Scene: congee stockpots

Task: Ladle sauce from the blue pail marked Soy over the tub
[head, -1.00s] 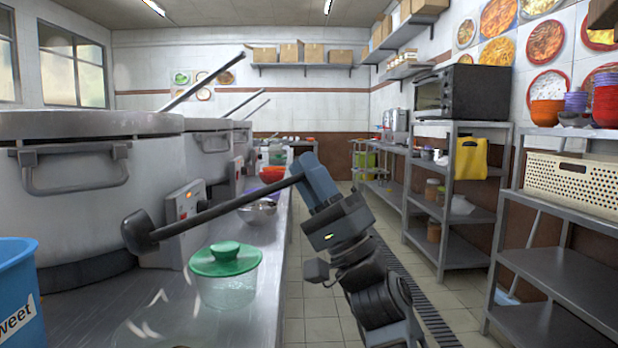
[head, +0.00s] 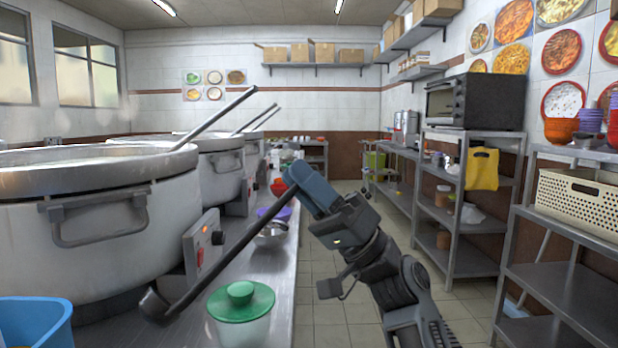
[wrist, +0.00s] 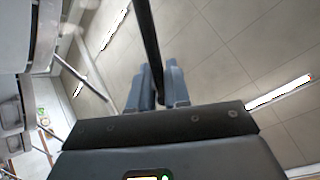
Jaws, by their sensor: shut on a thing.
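My gripper (head: 298,180) is shut on the upper end of a dark long-handled ladle (head: 235,243). The ladle slants down to the left, and its bowl (head: 155,304) hangs low over the counter, left of the tub. The wrist view shows its dark handle (wrist: 147,35) between the fingers (wrist: 160,85). A clear tub (head: 245,332) with a green lid (head: 240,301) on it stands on the counter, below the gripper. A blue pail (head: 35,322) is cut off at the lower left. No marking on it shows now, and its contents are hidden. No Soy label is visible.
Large grey stockpots (head: 90,225) line the left, with long handles rising from them. A metal bowl (head: 271,230) and coloured bowls sit farther along the steel counter (head: 262,268). Shelving (head: 570,270) stands right. The tiled aisle (head: 330,310) between is clear.

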